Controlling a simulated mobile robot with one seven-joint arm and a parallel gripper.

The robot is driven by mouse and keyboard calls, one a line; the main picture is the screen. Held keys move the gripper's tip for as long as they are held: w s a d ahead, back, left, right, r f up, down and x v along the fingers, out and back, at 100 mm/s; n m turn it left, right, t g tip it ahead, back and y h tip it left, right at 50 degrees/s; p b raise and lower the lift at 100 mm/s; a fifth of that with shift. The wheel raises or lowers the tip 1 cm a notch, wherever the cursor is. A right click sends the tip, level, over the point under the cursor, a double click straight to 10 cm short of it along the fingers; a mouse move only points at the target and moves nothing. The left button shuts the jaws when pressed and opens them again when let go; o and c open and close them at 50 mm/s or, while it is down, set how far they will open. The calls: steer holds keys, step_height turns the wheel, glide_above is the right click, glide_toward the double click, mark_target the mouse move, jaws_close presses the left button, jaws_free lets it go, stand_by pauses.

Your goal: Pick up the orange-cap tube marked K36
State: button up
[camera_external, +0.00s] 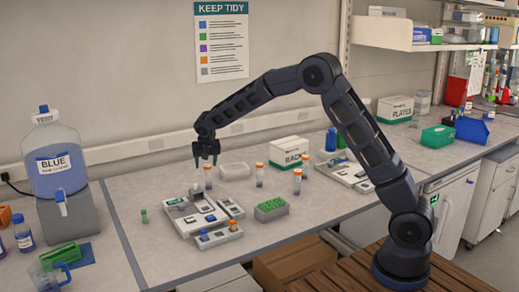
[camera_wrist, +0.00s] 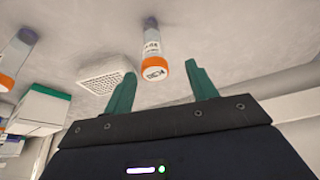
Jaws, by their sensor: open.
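In the wrist view, an orange-cap tube (camera_wrist: 152,45) shows between my finger tips, with its cap toward the camera. The dark marking on its cap is too small to read surely as K36. My gripper (camera_wrist: 160,69) is open and empty, with one green finger on each side of the cap in the picture. In the external view, my gripper (camera_external: 206,153) points down above an orange-cap tube (camera_external: 208,178), with a small gap. More orange-cap tubes stand to the right, one (camera_external: 260,175) near the box and one (camera_external: 297,182) farther right; their markings are unreadable.
A white rack (camera_external: 235,171) lies right of the tube and shows in the wrist view (camera_wrist: 103,76). A white-green box (camera_external: 289,152) stands behind. Bench left of the tube is mostly clear.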

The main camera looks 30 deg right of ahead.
mark_target(207, 166)
steer(key=shift+d+x, duration=0.2)
steer(key=shift+x, duration=1.1)
steer(key=shift+d+x, duration=0.2)
steer(key=shift+x, duration=1.05)
steer(key=c, duration=1)
steer(key=shift+c, duration=0.2)
steer(key=shift+r, duration=0.15)
